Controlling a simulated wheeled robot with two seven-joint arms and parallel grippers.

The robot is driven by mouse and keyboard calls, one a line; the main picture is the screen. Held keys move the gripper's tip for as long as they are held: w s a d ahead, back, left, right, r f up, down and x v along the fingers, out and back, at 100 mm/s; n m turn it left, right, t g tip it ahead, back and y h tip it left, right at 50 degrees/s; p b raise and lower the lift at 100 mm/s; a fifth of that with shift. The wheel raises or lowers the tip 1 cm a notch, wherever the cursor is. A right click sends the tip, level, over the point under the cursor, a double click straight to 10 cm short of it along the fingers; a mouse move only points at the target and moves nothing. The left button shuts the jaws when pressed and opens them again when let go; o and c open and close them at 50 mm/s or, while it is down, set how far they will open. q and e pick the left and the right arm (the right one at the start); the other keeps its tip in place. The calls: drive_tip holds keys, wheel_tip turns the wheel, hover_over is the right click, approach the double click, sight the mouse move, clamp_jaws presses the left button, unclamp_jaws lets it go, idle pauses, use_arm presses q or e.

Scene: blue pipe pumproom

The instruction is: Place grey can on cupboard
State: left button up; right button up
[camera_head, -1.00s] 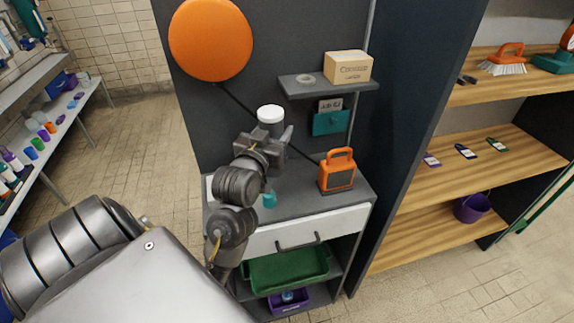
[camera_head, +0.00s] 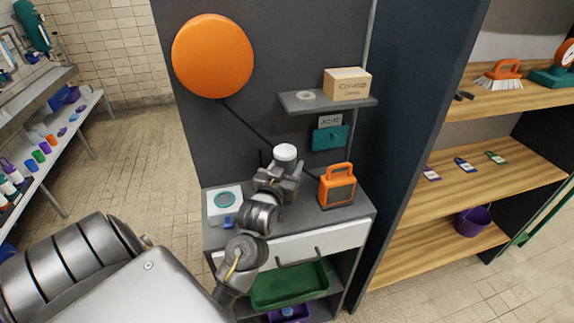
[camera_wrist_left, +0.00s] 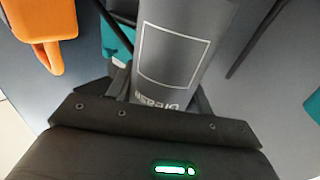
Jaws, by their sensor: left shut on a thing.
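The grey can has a white lid (camera_head: 285,152) that shows above my left gripper (camera_head: 283,172) in the head view. In the left wrist view the grey can (camera_wrist_left: 180,50) fills the middle, with a white outlined label. My left gripper is shut around it and holds it upright above or on the grey top of the cupboard (camera_head: 335,215). The gripper hides the can's base, so I cannot tell whether it touches the top. My right gripper is not in view.
An orange lantern (camera_head: 338,186) stands just right of the can. A white device with a teal disc (camera_head: 225,201) is at the left end of the top. A small wall shelf (camera_head: 318,105) with a cardboard box (camera_head: 347,84) hangs above. A teal pouch (camera_head: 331,138) hangs behind.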

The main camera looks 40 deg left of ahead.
use_arm(q)
drive_tip(key=o, duration=1.2)
drive_tip(key=shift+f, duration=0.1)
drive_tip(key=v, duration=1.2)
drive_tip(key=shift+b, duration=0.35)
